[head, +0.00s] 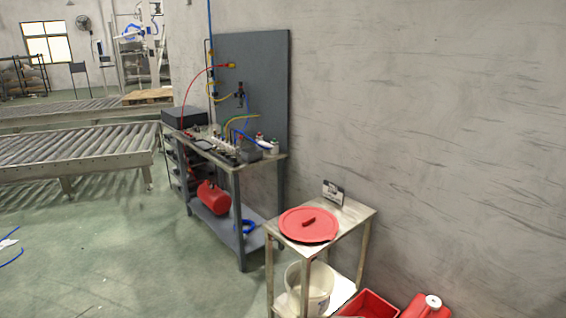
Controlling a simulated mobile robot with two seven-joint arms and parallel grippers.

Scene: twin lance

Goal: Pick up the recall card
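A small upright card (333,193), dark with white parts, stands at the back edge of a small metal table (353,220), close to the wall. It looks like the recall card, but its print is too small to read. A round red lid (308,225) with a bar handle lies on the same table in front of the card. Neither of my grippers is in the head view.
A grey workbench (238,166) with fittings and hoses stands left of the small table. A white bucket (308,290) is on the lower shelf. A red bin (368,304) and red canister (427,307) are at bottom right. Roller conveyors (75,150) are left; green floor (130,240) is mostly clear.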

